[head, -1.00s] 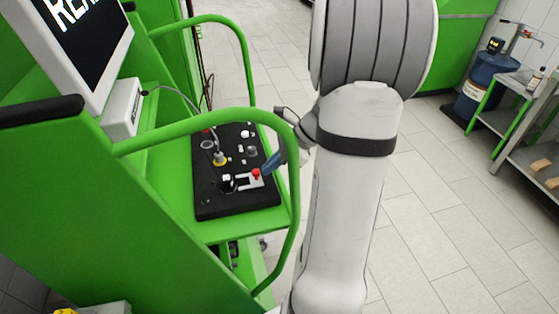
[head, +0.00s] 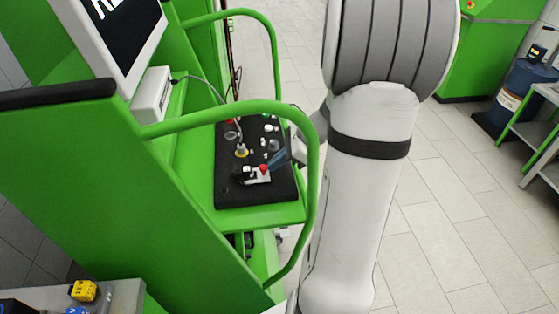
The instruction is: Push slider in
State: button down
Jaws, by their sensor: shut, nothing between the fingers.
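The slider (head: 263,168) appears to be the part with the red knob on a small silver plate, near the front right of the black control panel (head: 232,194). My gripper (head: 275,162) is shut and empty. Its bluish fingers reach in from the right, past the green rail, and their tips are close to the right of the red knob. I cannot tell whether they touch it. Part of the gripper is behind the green rail.
A curved green rail (head: 312,170) runs around the panel's right side, close to my wrist. A monitor (head: 120,40) and a white box (head: 152,95) stand to the left. A cable hangs onto the panel.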

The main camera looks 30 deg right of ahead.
jog(key=shift+a+f, duration=0.1)
jog(key=shift+a, duration=0.05)
jog(key=shift+s+d, duration=0.15)
jog(key=shift+d, duration=0.15)
jog(key=d+f+v, duration=0.1)
jog(key=v, duration=1.2)
jog(key=shift+s+d+f, duration=0.15)
jog(key=shift+s+f, duration=0.1)
jog(key=shift+s, duration=0.1)
